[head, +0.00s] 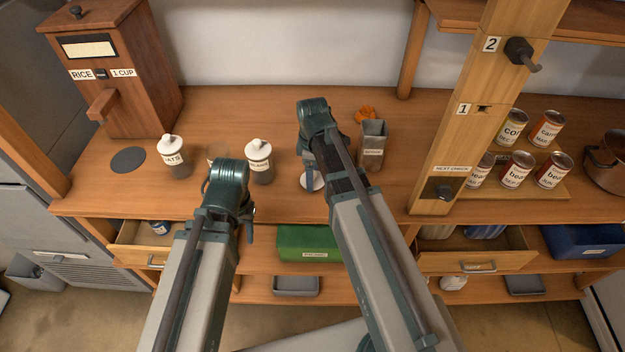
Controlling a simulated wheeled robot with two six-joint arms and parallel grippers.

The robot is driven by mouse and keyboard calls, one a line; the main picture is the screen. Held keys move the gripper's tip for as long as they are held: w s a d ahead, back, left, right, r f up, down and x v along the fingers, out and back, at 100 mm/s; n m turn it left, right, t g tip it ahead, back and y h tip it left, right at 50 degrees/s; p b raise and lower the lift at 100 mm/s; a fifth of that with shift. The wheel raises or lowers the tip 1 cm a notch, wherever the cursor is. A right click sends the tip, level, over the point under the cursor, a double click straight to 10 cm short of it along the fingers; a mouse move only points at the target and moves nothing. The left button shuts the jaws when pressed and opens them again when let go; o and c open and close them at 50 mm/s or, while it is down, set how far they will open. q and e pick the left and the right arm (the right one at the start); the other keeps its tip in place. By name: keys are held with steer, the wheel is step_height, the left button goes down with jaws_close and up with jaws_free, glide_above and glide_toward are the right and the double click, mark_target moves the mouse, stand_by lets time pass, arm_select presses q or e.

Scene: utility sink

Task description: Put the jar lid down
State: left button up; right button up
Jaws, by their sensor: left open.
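A white round piece (312,183), which looks like the jar lid, shows low at the counter just below my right gripper (310,168). The arm partly hides it, and I cannot tell whether the gripper touches it. My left gripper (248,230) points down near the counter's front edge, open, mostly hidden behind its own wrist. A jar marked OATS (173,160) with a white knobbed lid stands left of it. A second jar (260,163) with a white knobbed lid stands between my two arms. A pale glass-like shape (214,151) is mostly hidden behind my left wrist.
A wooden rice dispenser (112,70) stands at the back left, by a dark round pad (128,160). A grey tin (372,145) stands right of my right arm. A wooden post (466,120) and several cans (515,168) are further right. Drawers (470,262) stand open below.

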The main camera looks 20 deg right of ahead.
steer(key=shift+f, duration=0.6)
arm_select(q)
steer(key=shift+f, duration=0.45)
arm_select(e)
steer(key=shift+r, duration=0.1)
arm_select(q)
steer(key=shift+f, duration=0.1)
arm_select(e)
steer(key=o, duration=1)
